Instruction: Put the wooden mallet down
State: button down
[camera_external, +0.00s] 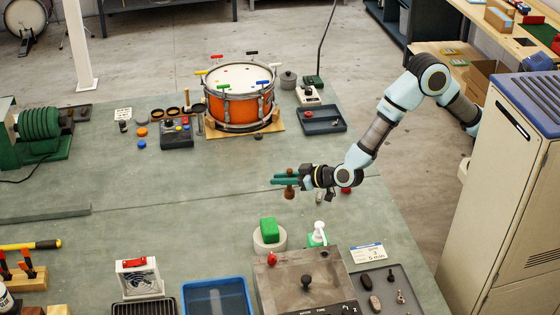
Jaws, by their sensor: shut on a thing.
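My gripper (284,180) is over the middle of the green bench (200,215), its fingers pointing left. It is shut on a small brown wooden piece (289,190), which looks like the wooden mallet. The piece hangs roughly upright between the green fingers, with parts showing above and below them. Whether its lower end touches the bench is hard to tell. The fingers hide its middle.
An orange drum (240,98) stands on a wooden board behind my gripper. A black tray (323,120) is right of it. In front are a green block on a round holder (269,236), a white-capped bottle (318,234) and a grey box (305,282). The bench left of my gripper is clear.

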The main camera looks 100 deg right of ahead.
jog(key=w+d+m, duration=0.1)
jog(key=w+d, duration=0.7)
jog(key=w, duration=0.2)
jog(key=shift+g+h, duration=0.4)
jog(key=shift+h, duration=0.1)
notch_tip(320, 180, down, 10)
jog(key=shift+a+r+p, duration=0.15)
jog(key=shift+r+p, duration=0.1)
jog(key=shift+p, duration=0.35)
jog(key=shift+f, duration=0.15)
jog(key=c, duration=0.8)
grip_release()
jog(key=shift+c, duration=0.2)
